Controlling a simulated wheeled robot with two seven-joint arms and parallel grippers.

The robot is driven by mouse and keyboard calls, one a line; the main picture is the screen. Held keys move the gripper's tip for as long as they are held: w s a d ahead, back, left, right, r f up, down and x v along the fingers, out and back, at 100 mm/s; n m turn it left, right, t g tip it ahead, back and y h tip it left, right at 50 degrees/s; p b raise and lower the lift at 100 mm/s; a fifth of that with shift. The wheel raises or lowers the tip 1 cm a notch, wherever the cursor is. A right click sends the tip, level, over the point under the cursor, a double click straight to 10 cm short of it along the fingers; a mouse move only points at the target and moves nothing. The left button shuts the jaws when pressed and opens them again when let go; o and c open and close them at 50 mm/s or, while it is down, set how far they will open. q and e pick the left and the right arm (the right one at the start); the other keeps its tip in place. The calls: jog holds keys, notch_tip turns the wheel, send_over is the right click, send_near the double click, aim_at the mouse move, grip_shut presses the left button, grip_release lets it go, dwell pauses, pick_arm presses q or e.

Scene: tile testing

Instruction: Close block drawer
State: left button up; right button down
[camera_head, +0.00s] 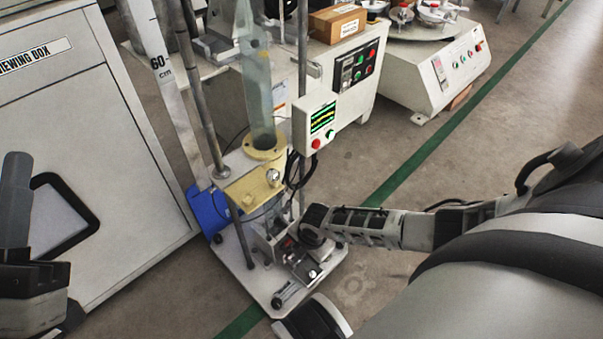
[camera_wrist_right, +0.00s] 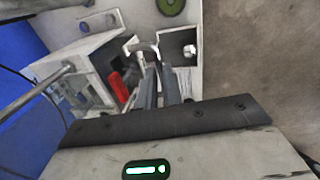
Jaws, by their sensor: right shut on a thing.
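The block drawer (camera_wrist_right: 180,46) shows in the right wrist view as a pale metal part with a dark square opening. A curved metal handle (camera_wrist_right: 143,46) is at its left side. My right gripper (camera_wrist_right: 157,70) is shut on this handle, with its two fingers close together. The white housing (camera_wrist_right: 82,68) is to the left, with a dark open interior and a red part (camera_wrist_right: 118,86). In the head view, my right arm reaches down to the base of the test rig, and the drawer is partly hidden there. My left gripper (camera_head: 30,285) shows partly at the left edge; its jaws are unclear.
The rig's white base plate (camera_head: 235,258) stands on the floor, with a clear tube (camera_head: 257,95) and a control box (camera_head: 318,122) above. A blue part (camera_head: 208,212) is beside it. A large cabinet (camera_head: 95,130) stands left. Floor to the right is open.

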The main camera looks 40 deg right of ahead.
pick_arm(q)
jog(key=shift+d+r+m, duration=0.15)
jog(key=shift+r+m, duration=0.05)
jog(key=shift+m, duration=0.1)
pick_arm(e)
jog(key=shift+w, duration=0.25)
jog(key=c, duration=1.5)
grip_release()
jog(key=shift+a, duration=0.1)
jog(key=shift+c, duration=0.2)
jog(key=shift+r, duration=0.1)
